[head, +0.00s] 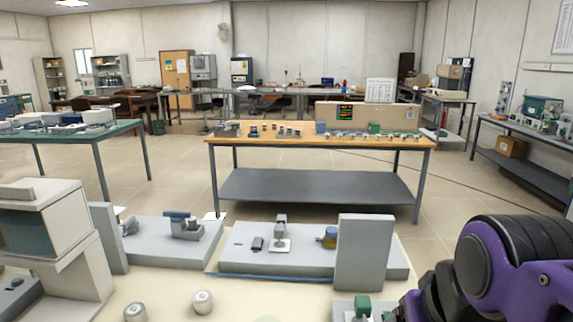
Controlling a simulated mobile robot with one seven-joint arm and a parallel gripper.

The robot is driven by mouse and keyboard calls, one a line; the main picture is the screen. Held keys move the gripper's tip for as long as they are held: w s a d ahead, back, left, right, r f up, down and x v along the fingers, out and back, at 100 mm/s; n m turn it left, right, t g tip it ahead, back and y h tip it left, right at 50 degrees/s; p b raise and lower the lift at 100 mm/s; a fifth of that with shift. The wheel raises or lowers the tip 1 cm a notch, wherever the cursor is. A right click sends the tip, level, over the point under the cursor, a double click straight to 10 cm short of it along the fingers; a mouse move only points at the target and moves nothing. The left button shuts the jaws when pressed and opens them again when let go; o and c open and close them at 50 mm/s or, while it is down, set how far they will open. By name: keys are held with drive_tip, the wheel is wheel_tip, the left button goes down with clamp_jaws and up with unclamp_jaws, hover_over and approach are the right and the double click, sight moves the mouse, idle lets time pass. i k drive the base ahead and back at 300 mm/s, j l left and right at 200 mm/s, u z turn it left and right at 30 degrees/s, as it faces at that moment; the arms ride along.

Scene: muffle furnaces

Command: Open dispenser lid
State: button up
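I cannot clearly pick out the dispenser or its lid. On the near bench, a small blue and yellow item (327,238) sits on a grey platform (300,262), partly behind an upright grey panel (364,250). A green-topped item (361,308) is cut by the bottom edge, left of my arm. Two small pale round items (203,301) (135,312) stand at the front; whether they have lids is too small to tell. My purple and black arm is at the lower right. My gripper is not in view.
A boxy white unit with a dark window (40,235) stands at the left. A second grey platform (170,243) bears a blue-topped device (185,226). A wooden-topped table (320,139) with small items stands beyond, with open floor around it. The bench front middle is mostly clear.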

sight(26, 195)
drive_tip(key=k+j+u, duration=0.2)
drive_tip(key=u, duration=0.3)
drive_tip(key=k+j+u, duration=0.15)
drive_tip(key=j+u, duration=0.15)
drive_tip(key=u, duration=0.2)
drive_tip(key=j+u, duration=0.3)
drive_tip(key=u, duration=0.15)
drive_tip(key=i+j+u, duration=0.25)
drive_tip(key=i+j, duration=0.35)
drive_tip(key=i+j+z, duration=0.1)
drive_tip(key=i+u, duration=0.1)
drive_tip(key=j+u, duration=0.35)
drive_tip(key=i+l, duration=0.05)
